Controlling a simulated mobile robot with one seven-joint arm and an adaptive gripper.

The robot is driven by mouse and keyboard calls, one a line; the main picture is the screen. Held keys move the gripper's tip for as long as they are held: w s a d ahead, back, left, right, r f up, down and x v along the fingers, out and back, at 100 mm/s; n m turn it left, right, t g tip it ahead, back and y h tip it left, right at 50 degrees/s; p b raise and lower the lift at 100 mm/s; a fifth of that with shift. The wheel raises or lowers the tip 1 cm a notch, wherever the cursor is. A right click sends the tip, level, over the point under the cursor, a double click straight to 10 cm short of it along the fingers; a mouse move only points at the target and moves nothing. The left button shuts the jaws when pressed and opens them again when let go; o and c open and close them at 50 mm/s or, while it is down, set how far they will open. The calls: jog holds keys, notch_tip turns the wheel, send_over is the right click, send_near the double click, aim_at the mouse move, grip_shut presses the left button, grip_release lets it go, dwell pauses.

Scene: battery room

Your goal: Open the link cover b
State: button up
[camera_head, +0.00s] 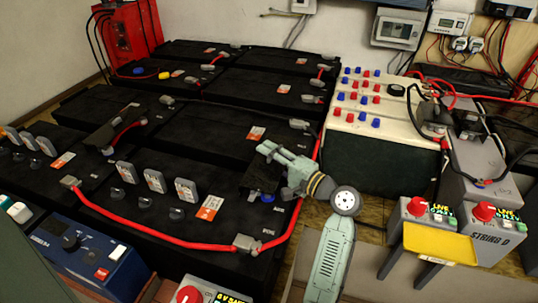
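My gripper (268,152) is over the right part of the front battery (225,165), pointing left. Its fingers are small in view, and I cannot tell whether they are apart or closed. A dark cover-like piece (262,180) lies just below and left of the gripper, partly hidden by it. I cannot tell whether they touch. A similar dark piece (115,126) lies tilted on the battery at left, by a short red cable. No letter b is readable on either, so I cannot tell which is link cover b.
Upright grey tabs (154,180) stand along the front battery. A red cable (160,240) runs along its front edge to a grey terminal cover (246,243). A cream panel with red and blue knobs (370,98) and a yellow plate (440,243) are at right.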

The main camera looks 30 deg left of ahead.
grip_shut()
dwell(0.5)
jog(key=shift+a+r, duration=0.1)
dwell(0.3)
